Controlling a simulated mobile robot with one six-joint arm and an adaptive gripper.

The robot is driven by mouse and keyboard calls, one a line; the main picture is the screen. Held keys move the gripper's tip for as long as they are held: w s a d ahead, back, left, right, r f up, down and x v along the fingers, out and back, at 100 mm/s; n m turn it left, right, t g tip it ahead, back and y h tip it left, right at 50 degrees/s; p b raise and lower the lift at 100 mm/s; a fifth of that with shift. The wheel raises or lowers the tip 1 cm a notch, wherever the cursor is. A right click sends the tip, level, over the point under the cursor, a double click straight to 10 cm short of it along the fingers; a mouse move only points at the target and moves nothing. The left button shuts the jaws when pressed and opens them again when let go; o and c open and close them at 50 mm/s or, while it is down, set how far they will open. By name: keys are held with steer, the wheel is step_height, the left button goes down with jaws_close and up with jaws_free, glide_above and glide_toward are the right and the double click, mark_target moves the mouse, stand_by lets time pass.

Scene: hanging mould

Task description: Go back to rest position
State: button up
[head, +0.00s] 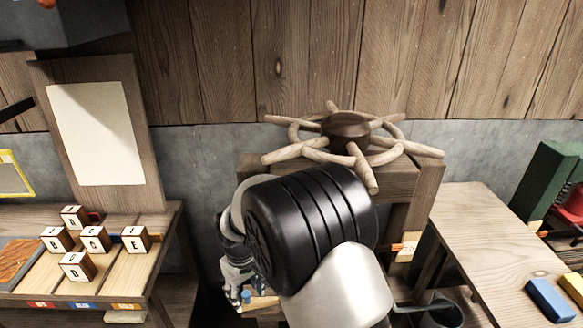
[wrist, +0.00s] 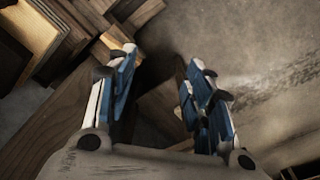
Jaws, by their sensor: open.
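My gripper (wrist: 162,72) is open in the wrist view, with its two blue-padded fingers spread apart. Nothing shows between the fingers except dark wooden parts behind them. In the head view my gripper (head: 240,292) is small and partly hidden behind the black and silver links of my arm. It hangs low, in front of the wooden stand (head: 405,182) that carries a spoked wooden wheel (head: 347,132). I cannot tell from these views whether it touches anything.
At left, a wooden bench (head: 165,228) holds several letter blocks (head: 95,238) and an upright board with blank paper (head: 97,133). At right, a table (head: 490,232) carries a blue block (head: 550,299) and a yellow block (head: 573,286). A dark bucket (head: 440,313) stands low between.

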steer(key=s+d+r+m+t, duration=0.15)
steer(key=s+d+r, duration=0.25)
steer(key=d+r, duration=0.45)
steer(key=s+d+r+m, duration=0.35)
steer(key=d+r, duration=0.25)
steer(key=r, duration=0.5)
steer(key=s+d+r+m+t, duration=0.1)
steer(key=s+d+r, duration=0.1)
steer(key=s+d, duration=0.3)
steer(key=s+d+r+m+t, duration=0.1)
steer(key=s+d, duration=0.5)
steer(key=s, duration=0.6)
steer(key=shift+s+r+m, duration=0.25)
steer(key=shift+r+m, duration=0.35)
steer(key=shift+m, duration=0.1)
steer(key=shift+d+t, duration=0.1)
steer(key=shift+t, duration=0.15)
